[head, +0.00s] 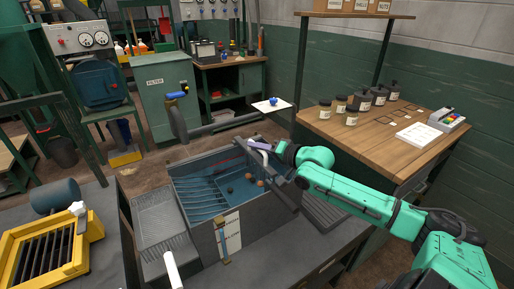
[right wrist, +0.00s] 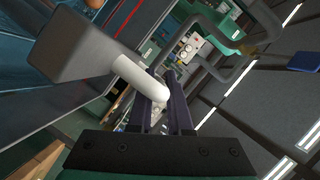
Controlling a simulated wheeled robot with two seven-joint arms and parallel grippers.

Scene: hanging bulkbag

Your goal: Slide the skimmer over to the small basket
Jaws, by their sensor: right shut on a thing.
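My right gripper (head: 258,145) is at the back right rim of the grey water tank (head: 240,232). In the right wrist view its two dark purple fingers (right wrist: 166,108) are shut on a pale round handle (right wrist: 143,76). The handle joins a dark grey block (right wrist: 75,45), which seems to be part of the skimmer. In the head view a grey bar assembly (head: 283,186) runs along the tank's right side below the gripper; I cannot tell how it joins the handle. I cannot clearly pick out the small basket. My left gripper is not in view.
Several small round things (head: 250,178) lie in the tank. A grey pipe (head: 225,124) with a blue-handled valve (head: 178,95) crosses behind it. Ribbed trays flank it at left (head: 160,222) and right (head: 325,213). A wooden bench (head: 375,140) with jars stands at right.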

